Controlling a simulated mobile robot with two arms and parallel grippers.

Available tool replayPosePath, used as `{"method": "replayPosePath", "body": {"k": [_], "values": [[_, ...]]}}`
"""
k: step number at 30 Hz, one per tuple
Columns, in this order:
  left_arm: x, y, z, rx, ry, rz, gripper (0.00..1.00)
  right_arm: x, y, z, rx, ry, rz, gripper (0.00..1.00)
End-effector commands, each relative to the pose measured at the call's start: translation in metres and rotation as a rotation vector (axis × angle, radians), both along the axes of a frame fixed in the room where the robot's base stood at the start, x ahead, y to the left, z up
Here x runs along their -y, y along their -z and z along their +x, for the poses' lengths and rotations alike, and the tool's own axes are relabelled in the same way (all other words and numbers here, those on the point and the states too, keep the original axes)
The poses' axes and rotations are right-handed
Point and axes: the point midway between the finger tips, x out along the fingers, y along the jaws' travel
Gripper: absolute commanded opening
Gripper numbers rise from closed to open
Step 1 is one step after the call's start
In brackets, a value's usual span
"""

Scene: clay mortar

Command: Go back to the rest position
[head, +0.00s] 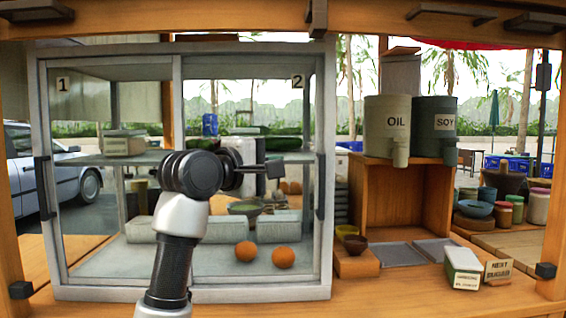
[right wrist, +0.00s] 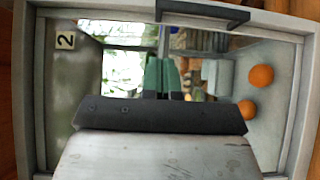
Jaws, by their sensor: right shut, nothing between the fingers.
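My right arm rises from the bottom of the head view in front of a glass-fronted cabinet (head: 107,290). Its gripper (head: 275,170) is in front of the pane marked 2, with its fingers shut and empty. In the right wrist view the dark green fingers (right wrist: 163,78) are together and point toward the cabinet, with nothing between them. My left gripper is in neither view.
Two oranges (head: 246,251) lie low in the cabinet. Dark handles (head: 320,186) stick out at its sides.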

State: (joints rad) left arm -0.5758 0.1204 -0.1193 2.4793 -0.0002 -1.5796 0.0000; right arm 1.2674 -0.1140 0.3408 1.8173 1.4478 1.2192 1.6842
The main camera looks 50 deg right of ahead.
Motion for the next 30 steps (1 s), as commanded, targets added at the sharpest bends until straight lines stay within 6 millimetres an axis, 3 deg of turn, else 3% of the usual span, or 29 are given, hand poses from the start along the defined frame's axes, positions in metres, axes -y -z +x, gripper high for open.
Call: {"method": "replayPosePath", "body": {"k": [3, 7, 20, 23, 26, 30], "values": [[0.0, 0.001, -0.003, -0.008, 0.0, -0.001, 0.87, -0.022, 0.0, 0.003, -0.002, -0.004, 0.001, 0.0], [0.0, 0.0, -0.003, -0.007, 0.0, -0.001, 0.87, -0.038, 0.001, 0.005, -0.002, -0.003, 0.0, 0.0], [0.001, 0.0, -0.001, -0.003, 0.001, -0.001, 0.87, -0.045, 0.002, 0.005, -0.042, 0.013, -0.036, 0.0], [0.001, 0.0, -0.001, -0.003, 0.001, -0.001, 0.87, -0.049, 0.005, 0.005, -0.197, 0.069, -0.17, 0.0], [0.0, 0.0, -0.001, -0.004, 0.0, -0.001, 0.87, -0.065, 0.011, 0.01, -0.487, 0.169, -0.407, 0.0], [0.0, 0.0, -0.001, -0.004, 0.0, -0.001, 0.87, -0.115, 0.032, 0.036, -1.0, 0.355, -0.824, 0.0]]}}
